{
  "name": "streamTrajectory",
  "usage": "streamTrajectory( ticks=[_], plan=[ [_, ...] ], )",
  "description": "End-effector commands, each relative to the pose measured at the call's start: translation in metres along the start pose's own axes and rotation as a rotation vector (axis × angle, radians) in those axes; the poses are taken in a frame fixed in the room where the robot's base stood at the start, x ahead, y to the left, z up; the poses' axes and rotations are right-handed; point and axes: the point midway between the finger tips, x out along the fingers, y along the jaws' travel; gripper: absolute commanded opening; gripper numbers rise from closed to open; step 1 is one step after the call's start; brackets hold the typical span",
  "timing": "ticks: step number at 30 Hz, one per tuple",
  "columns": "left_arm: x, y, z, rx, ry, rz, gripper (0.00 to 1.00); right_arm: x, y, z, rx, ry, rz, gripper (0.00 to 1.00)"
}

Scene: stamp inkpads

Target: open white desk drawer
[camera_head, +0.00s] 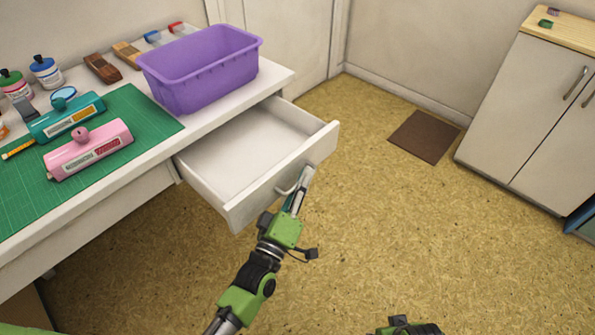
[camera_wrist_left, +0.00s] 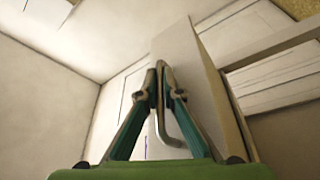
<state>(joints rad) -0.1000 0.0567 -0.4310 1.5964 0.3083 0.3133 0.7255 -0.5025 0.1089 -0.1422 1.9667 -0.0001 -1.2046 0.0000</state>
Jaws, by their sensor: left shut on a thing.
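The white desk drawer (camera_head: 245,150) is pulled well out from under the desk top in the head view, and its inside looks empty. Its front panel faces right, with a metal handle (camera_head: 290,187) on it. My left gripper (camera_head: 303,177) is at the drawer front, shut on the handle. In the left wrist view, the gripper fingertips (camera_wrist_left: 159,70) close around the handle (camera_wrist_left: 180,115), beside the pale edge of the drawer front (camera_wrist_left: 195,80). Only a small part of my right arm shows at the bottom of the head view; its gripper fingers are not visible.
The white desk (camera_head: 150,160) holds a purple bin (camera_head: 200,70), a green cutting mat (camera_head: 30,205), a pink stamp-like item (camera_head: 88,150), a teal one (camera_head: 65,117), brushes and bottles. A brown mat (camera_head: 424,136) lies on open floor. A white cabinet (camera_head: 530,115) stands right.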

Motion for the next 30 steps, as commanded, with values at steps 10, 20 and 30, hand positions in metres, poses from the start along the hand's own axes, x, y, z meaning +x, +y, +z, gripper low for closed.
streamTrajectory(
  ticks=[10,20,30],
  plan=[
    [-0.001,0.000,0.002,0.001,-0.001,-0.002,0.00,0.003,0.000,0.001,0.000,-0.002,0.000,0.39],
    [-0.001,0.000,0.002,0.001,-0.001,-0.002,0.14,0.003,-0.001,0.001,0.000,-0.003,-0.001,0.39],
    [-0.029,-0.001,0.002,0.001,-0.003,-0.004,0.14,0.002,0.000,0.001,0.000,-0.001,0.000,0.39]
  ],
)
